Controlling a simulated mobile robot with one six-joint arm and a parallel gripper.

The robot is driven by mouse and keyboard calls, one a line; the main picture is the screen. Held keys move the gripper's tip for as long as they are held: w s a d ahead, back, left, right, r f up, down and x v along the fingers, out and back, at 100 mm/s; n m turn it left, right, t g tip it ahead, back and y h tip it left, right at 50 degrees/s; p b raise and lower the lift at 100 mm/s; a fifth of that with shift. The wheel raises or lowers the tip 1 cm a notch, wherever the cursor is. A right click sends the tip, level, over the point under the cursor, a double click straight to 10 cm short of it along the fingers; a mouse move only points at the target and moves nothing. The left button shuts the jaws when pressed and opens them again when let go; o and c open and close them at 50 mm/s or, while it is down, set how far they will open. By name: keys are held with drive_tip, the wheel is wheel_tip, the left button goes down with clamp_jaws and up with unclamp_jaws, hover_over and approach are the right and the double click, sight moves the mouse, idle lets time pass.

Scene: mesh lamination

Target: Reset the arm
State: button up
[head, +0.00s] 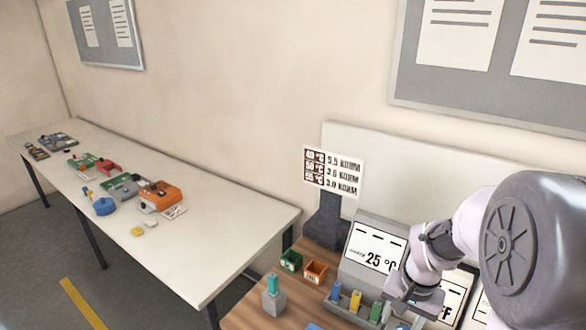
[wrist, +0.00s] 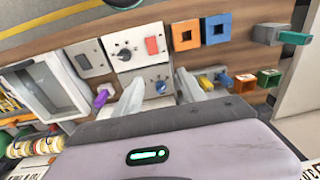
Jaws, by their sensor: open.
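My arm (head: 465,225) reaches in from the right in the head view, bent down over the wooden workbench. My gripper (head: 428,300) hangs low over the bench near the display console. In the wrist view my gripper (wrist: 157,92) shows two pale fingers spread apart with nothing held between them. Beyond the fingers is a panel with a blue knob (wrist: 160,87). Another panel with a black dial and a red switch (wrist: 152,45) lies just past it.
A console with a "25 °C" screen (head: 374,247), a sign (head: 333,172), a green bin (head: 291,260), an orange bin (head: 315,271) and a teal-handled tool (head: 272,284) stand on the bench. A white table (head: 235,225) with several devices runs along the wall, left.

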drive_tip(key=s+a+n+t+y+b, duration=0.2)
drive_tip(key=s+a+t+b, duration=0.2)
drive_tip(key=s+a+b, duration=0.9)
drive_tip(key=shift+s+a+r+t+b, duration=0.2)
drive_tip(key=shift+s+a+t+b, duration=0.2)
drive_tip(key=shift+s+b, duration=0.65)
drive_tip(key=shift+w, duration=0.2)
